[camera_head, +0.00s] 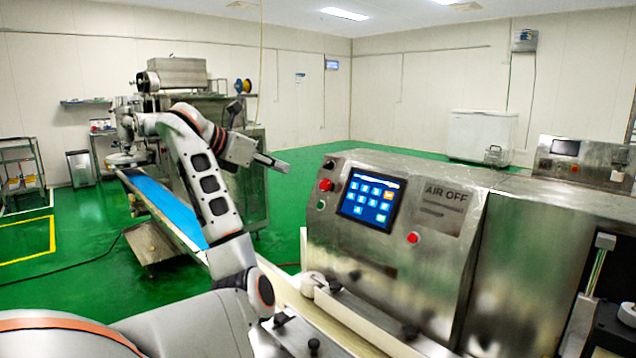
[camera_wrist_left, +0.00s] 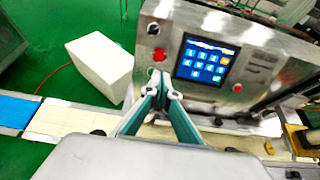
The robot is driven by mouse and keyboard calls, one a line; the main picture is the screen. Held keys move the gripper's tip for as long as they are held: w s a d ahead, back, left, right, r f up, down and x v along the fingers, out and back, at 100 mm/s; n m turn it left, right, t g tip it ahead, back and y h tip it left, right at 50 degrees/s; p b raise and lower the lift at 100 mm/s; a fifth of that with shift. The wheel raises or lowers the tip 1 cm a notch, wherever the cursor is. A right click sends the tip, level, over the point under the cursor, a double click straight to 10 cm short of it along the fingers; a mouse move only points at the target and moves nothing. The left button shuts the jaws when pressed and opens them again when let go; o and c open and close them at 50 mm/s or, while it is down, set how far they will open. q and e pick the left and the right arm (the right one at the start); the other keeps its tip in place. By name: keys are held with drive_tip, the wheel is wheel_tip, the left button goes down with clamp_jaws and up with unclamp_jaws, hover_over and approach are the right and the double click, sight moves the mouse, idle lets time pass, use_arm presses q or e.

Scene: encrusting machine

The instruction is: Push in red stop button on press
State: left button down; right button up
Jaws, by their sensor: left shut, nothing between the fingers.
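The press (camera_head: 375,255) is a steel machine with a lit touch screen (camera_head: 369,197) on its sloped front. A raised red button (camera_head: 326,185) sits left of the screen; it also shows in the left wrist view (camera_wrist_left: 159,55). A second, flatter red button (camera_head: 413,238) sits to the lower right of the screen and also shows in the left wrist view (camera_wrist_left: 237,88). My left gripper (camera_head: 275,163) is shut and empty, left of the panel and apart from it. In the left wrist view its fingertips (camera_wrist_left: 165,92) appear just below the raised red button. My right gripper is not in view.
A dark knob (camera_wrist_left: 153,28) sits above the raised button. A pale conveyor belt (camera_head: 318,312) runs along the press front. A blue belt (camera_head: 165,208) leads to another machine behind my left arm. A white box (camera_wrist_left: 101,66) stands on the green floor.

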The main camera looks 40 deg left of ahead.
use_arm(q)
drive_tip(key=b, duration=0.2)
approach(324, 184)
drive_tip(key=x, duration=0.5)
drive_tip(key=shift+w, duration=0.15)
drive_tip(key=shift+x, duration=0.8)
